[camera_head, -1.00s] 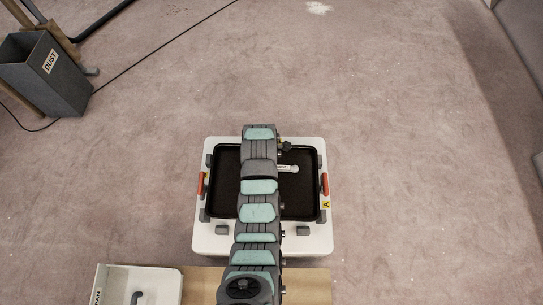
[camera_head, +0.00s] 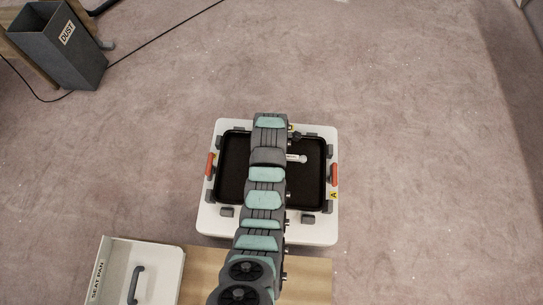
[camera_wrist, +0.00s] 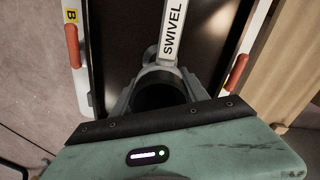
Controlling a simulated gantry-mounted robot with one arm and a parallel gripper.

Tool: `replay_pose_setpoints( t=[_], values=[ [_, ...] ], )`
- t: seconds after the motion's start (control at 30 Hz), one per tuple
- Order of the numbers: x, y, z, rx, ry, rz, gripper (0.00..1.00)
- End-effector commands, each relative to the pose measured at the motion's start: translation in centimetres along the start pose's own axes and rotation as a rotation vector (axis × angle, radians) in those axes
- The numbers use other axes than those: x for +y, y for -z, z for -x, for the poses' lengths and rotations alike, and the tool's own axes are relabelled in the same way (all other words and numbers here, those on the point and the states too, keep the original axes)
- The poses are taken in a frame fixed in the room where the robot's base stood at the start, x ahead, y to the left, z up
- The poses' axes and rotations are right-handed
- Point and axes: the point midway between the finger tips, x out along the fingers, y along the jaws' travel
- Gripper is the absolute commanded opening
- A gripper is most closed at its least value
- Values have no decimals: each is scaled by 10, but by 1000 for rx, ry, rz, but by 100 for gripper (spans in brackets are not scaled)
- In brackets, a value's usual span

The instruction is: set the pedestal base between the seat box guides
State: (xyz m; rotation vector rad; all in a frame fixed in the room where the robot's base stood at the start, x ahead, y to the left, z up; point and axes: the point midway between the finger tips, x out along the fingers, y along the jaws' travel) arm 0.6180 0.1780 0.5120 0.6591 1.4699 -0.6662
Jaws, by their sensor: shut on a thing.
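My gripper (camera_wrist: 158,101) is shut on a dark, round-topped part, which looks like the pedestal base (camera_wrist: 158,88). A white lever marked SWIVEL (camera_wrist: 172,38) extends from it. In the head view my arm hides most of the part, and the lever (camera_head: 297,158) sticks out to the right. The seat box (camera_head: 215,226) is white with a black recessed top (camera_head: 233,180). Grey guide blocks, such as the front left guide (camera_head: 227,212) and front right guide (camera_head: 308,219), stand around the recess. The held part is over the recess; whether it touches cannot be told.
Red handles (camera_head: 210,164) (camera_head: 334,174) flank the recess, with an A label at right. A white SEAT PAN tray (camera_head: 170,262) and wooden board (camera_head: 305,275) lie in front. A DUST bin (camera_head: 62,60) and cable are far left. Carpet right of the box is clear.

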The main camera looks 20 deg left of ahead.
Motion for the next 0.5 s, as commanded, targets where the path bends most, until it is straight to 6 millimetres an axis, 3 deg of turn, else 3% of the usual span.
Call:
replay_pose_setpoints(
  t=[0.5],
  values=[
    [2,-1,-16,-2,-5,0,0]
  ],
)
